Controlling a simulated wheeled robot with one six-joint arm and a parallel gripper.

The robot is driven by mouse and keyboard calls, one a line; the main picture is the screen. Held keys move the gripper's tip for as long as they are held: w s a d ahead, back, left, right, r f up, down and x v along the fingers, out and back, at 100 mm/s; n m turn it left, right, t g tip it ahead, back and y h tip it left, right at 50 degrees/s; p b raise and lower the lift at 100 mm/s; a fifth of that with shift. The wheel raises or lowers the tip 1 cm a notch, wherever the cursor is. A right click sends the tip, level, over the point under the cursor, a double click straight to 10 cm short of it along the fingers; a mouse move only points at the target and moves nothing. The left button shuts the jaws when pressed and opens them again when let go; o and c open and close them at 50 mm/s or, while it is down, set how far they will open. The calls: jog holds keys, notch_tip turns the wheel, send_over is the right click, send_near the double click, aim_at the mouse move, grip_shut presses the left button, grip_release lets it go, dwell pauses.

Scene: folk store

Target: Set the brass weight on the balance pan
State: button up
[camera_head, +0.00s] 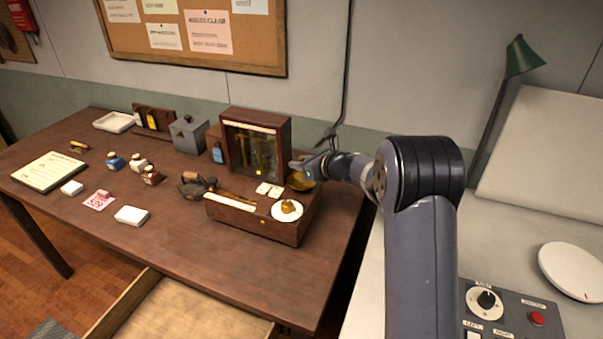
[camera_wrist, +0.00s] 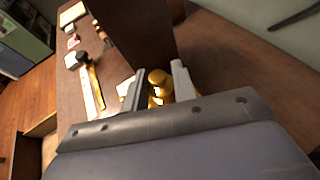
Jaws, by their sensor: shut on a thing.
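My gripper (camera_wrist: 157,84) is shut on a brass weight (camera_wrist: 158,92) with a rounded knob, seen between the two grey fingers in the wrist view. Another brass piece (camera_head: 288,206) sits on a round white dish (camera_head: 277,213) on the balance's wooden base (camera_head: 262,228).
Small bottles (camera_head: 138,162), a grey box (camera_head: 189,135) and white blocks (camera_head: 131,215) stand farther left. The front of the wooden table (camera_head: 230,257) is clear.

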jog(key=shift+f, duration=1.8)
jog(key=shift+f, duration=0.1)
jog(key=shift+f, duration=0.15)
jog(key=o, duration=1)
jog(key=shift+o, duration=0.2)
jog(key=shift+r, duration=0.2)
jog(key=shift+s+d+r, duration=0.1)
jog(key=shift+r, duration=0.05)
jog(key=b+v, duration=0.2)
jog(key=v, duration=0.9)
jog(key=shift+s+d, duration=0.2)
jog(key=shift+s, duration=0.15)
jog(key=shift+r, duration=0.1)
